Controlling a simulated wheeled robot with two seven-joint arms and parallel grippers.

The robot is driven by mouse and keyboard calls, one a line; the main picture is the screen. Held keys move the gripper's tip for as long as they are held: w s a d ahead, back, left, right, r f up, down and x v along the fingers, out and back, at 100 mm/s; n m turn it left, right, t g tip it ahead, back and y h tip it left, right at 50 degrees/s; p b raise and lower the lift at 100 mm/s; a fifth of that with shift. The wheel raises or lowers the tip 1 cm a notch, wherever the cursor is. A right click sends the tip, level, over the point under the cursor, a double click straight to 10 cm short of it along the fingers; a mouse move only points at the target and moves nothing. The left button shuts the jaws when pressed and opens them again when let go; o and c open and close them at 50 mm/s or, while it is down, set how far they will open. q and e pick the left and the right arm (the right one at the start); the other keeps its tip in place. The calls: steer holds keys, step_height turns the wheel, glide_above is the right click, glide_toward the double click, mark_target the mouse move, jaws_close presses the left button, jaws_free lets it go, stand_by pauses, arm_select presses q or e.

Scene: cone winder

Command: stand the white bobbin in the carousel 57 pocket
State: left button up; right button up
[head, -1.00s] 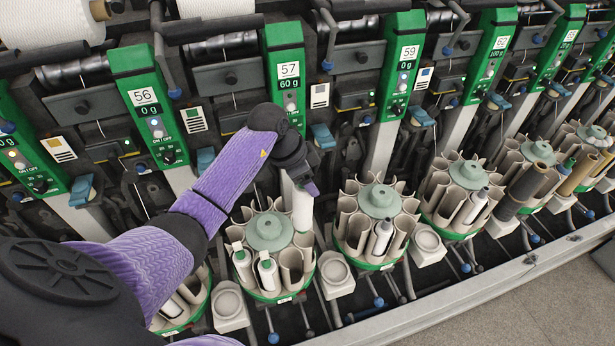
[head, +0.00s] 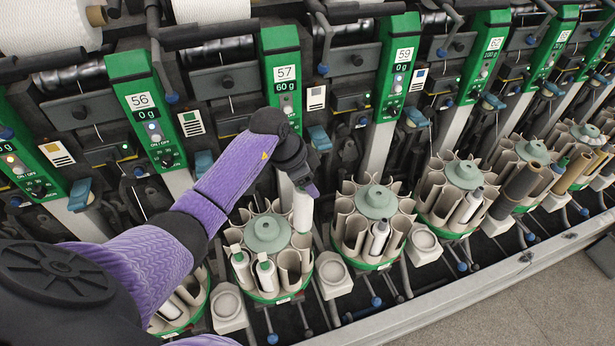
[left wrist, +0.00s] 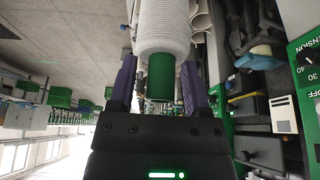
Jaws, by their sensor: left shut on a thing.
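The white bobbin (head: 302,212) hangs upright below my left gripper (head: 303,188), at the back right of the carousel under unit 57 (head: 267,232). The gripper is shut on its upper end. In the left wrist view the bobbin's white winding (left wrist: 165,28) and green end (left wrist: 161,84) lie between the two purple fingers (left wrist: 160,90). The bobbin's lower end is close to the carousel's pockets; I cannot tell whether it is inside one. My right gripper is not in view.
Two white bobbins with green tops (head: 266,275) stand in the front pockets of carousel 57. The neighbouring carousel (head: 376,202) to the right holds a white bobbin (head: 379,240). Green unit panels (head: 285,85) rise behind. A metal rail (head: 480,275) runs along the front.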

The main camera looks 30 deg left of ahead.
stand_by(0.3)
arm_select(q)
steer(key=shift+f, duration=0.25)
steer(key=shift+f+b, duration=0.9)
steer(key=shift+f, duration=0.35)
steer(key=shift+f+b, duration=0.3)
steer(key=shift+f, duration=0.5)
steer(key=shift+f, duration=0.1)
